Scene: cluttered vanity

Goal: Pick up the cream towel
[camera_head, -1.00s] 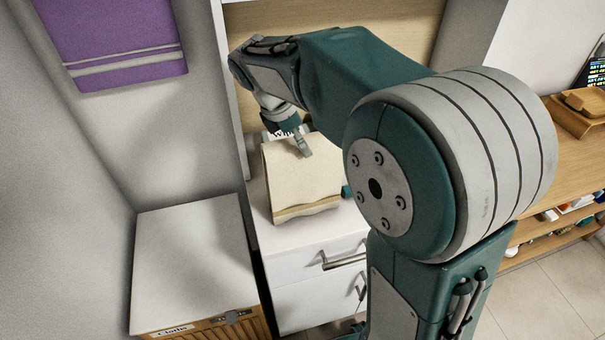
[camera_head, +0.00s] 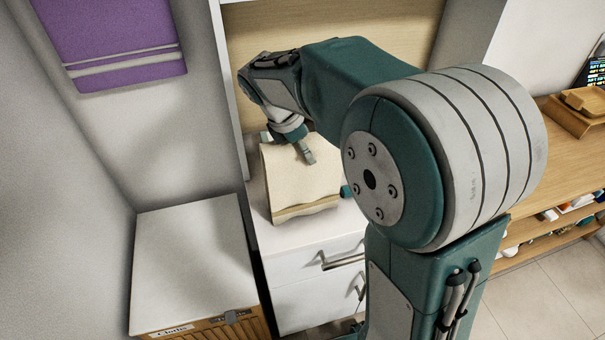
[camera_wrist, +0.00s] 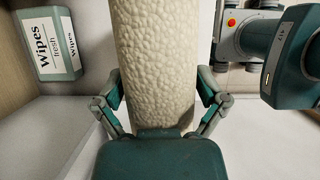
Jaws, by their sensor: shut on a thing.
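The cream towel (camera_head: 300,185) is a folded, fuzzy bundle on the white drawer cabinet's top in the head view. In the wrist view the towel (camera_wrist: 160,65) stands between the two fingers and runs up out of the frame. My gripper (camera_wrist: 163,100) is shut on it, with a finger against each side. In the head view my gripper (camera_head: 306,152) is at the towel's upper part, with one finger showing and the other hidden. I cannot tell whether the towel's underside touches the cabinet.
A box of wipes (camera_wrist: 52,42) stands beside the towel. A white-topped hamper (camera_head: 190,255) is at the left, below a hanging purple towel (camera_head: 110,40). The white drawer cabinet (camera_head: 315,290) has metal handles. A wooden shelf unit (camera_head: 560,170) holds items at the right.

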